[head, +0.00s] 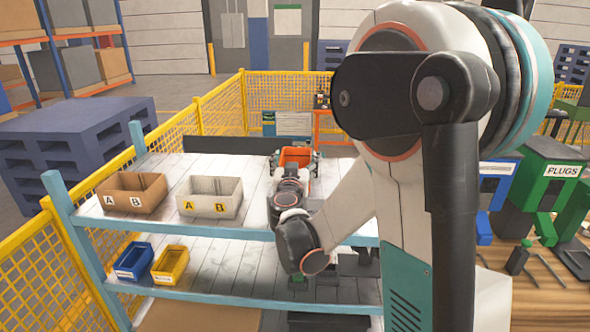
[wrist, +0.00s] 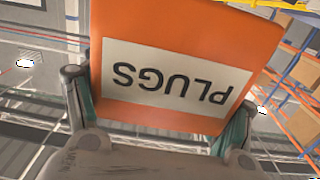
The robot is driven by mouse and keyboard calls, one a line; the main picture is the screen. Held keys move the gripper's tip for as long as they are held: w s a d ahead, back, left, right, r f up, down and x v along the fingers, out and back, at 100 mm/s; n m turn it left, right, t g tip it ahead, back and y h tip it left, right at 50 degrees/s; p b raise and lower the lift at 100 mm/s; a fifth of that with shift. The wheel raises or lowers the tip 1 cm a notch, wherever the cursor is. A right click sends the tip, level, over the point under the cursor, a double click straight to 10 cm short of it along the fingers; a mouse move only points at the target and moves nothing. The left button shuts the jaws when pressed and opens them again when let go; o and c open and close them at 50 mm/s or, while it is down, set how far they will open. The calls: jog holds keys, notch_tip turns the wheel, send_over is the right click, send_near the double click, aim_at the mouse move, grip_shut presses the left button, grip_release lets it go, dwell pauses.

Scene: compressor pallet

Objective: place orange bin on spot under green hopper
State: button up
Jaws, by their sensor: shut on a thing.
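The orange bin (head: 297,155) is at the upper shelf's back edge in the head view, partly hidden by my arm. Its face with an upside-down PLUGS label fills the middle of the wrist view (wrist: 178,75). My gripper (wrist: 157,112) is shut on the bin, with a finger at either side; it also shows in the head view (head: 295,164). I cannot tell whether the bin touches the shelf. The green hopper (head: 553,170), labelled PLUGS, stands at the right of the head view, far from my gripper.
A brown bin (head: 133,192) and a whitish bin (head: 209,198) stand on the upper shelf (head: 160,221). Small blue (head: 133,260) and yellow (head: 170,264) bins sit below. A blue hopper (head: 495,183) stands left of the green one. Yellow fencing (head: 222,107) runs behind.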

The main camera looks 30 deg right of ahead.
notch_tip(320, 180, up, 17)
jog(key=p, duration=0.2)
jog(key=shift+s+f, duration=0.15)
